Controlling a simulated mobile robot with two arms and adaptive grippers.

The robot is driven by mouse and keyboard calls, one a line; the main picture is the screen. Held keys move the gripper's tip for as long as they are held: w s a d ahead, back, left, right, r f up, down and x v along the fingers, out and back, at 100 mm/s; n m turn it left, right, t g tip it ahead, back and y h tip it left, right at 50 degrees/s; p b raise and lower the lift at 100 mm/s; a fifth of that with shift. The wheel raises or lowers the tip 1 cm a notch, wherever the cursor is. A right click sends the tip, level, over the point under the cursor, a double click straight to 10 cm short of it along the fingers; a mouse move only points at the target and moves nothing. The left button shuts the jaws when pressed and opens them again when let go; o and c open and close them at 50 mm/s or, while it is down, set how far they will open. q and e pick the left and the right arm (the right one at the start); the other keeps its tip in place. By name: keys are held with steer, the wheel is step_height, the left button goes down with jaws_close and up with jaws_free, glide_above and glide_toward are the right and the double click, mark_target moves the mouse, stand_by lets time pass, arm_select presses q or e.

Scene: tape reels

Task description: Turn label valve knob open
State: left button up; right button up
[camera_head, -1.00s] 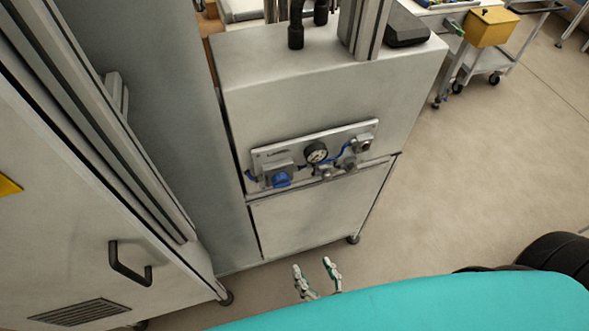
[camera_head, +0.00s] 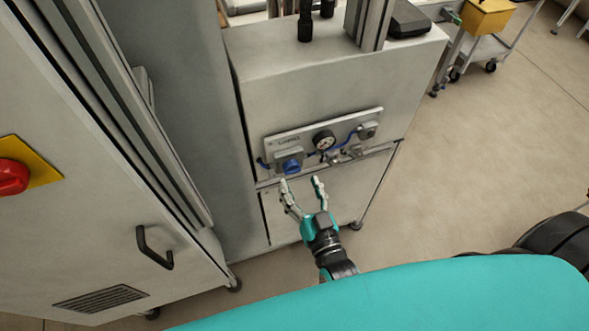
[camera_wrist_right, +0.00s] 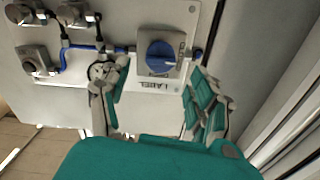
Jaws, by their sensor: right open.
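The blue label valve knob (camera_head: 291,166) sits on a grey block at the left end of the pneumatic panel (camera_head: 350,121) on the grey cabinet front. It also shows in the right wrist view (camera_wrist_right: 160,55), above a "LABEL" marking and roughly between the finger lines. My right gripper (camera_head: 302,180) is open and empty, just below and in front of the knob in the head view. In the wrist view its fingers (camera_wrist_right: 157,82) are spread with the knob beyond them, apart from it as far as I can tell. My left gripper is not in view.
A round gauge (camera_head: 324,140) and blue tubing are right of the knob. A grey cabinet with a black handle (camera_head: 154,248) and red switch (camera_head: 10,177) stands left. Open floor (camera_head: 480,150) lies right.

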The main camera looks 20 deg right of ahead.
mark_target(294, 173)
steer(key=shift+w, duration=2.3)
steer(key=shift+c, duration=0.3)
steer(key=c, duration=1.1)
